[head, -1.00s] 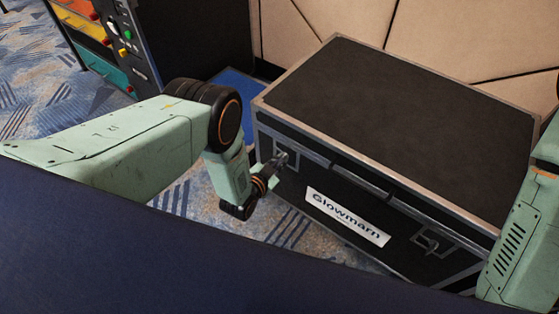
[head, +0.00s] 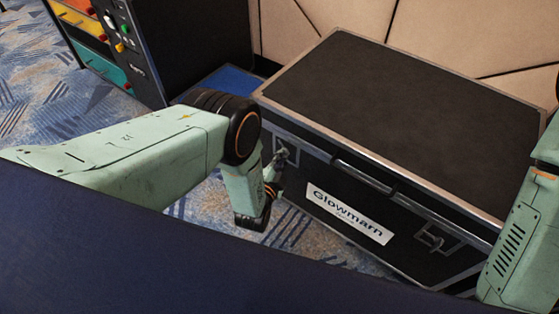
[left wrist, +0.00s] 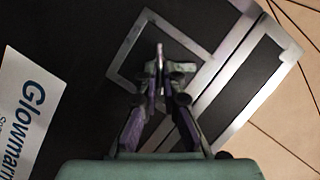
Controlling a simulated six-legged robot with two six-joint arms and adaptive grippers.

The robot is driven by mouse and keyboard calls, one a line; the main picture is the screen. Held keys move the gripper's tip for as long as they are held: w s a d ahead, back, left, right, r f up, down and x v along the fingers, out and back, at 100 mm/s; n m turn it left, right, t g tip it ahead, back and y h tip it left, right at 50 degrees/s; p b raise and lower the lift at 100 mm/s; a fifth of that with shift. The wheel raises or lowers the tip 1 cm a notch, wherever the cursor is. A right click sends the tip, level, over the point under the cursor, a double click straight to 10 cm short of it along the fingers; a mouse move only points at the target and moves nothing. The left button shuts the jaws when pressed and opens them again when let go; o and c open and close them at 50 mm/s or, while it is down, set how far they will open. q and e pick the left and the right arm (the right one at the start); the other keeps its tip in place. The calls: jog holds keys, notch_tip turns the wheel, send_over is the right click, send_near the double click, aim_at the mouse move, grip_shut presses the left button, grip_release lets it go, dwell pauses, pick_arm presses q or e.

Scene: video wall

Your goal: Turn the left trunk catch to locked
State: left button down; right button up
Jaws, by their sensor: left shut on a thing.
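The black trunk (head: 400,115) with metal edges stands on the carpet, its lid closed. The left catch (head: 290,150) is near the front's left end, in a square metal frame that also shows in the left wrist view (left wrist: 127,62). My left gripper (head: 281,158) is at this catch, and in the left wrist view its fingers (left wrist: 160,85) are shut on the catch's thin upright tab (left wrist: 159,52). The fingers hide part of the catch. The right catch (head: 436,238) is free. My right arm shows at the right edge; its gripper is out of view.
A white "Glowmarn" label (head: 349,213) and a handle bar (head: 362,177) are on the trunk's front. A dark cabinet with buttons (head: 150,50) stands at the back left. A panelled wall (head: 440,35) is behind the trunk.

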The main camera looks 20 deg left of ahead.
pick_arm(q)
jog(key=shift+w+d+f+m+t+y+b, duration=0.15)
jog(key=shift+m+t+b, duration=0.3)
jog(key=shift+m+b, duration=0.45)
jog(key=shift+w+d+r+m+t+y+b, duration=0.1)
jog(key=shift+m+t+b, duration=0.4)
jog(key=shift+m+b, duration=0.4)
jog(key=shift+w+d+f+m+t+y+b, duration=0.15)
jog(key=shift+m+t+b, duration=0.4)
jog(key=shift+m, duration=0.55)
jog(key=shift+s+a+r, duration=0.1)
jog(key=c, duration=1.5)
grip_release()
jog(key=shift+a, duration=0.1)
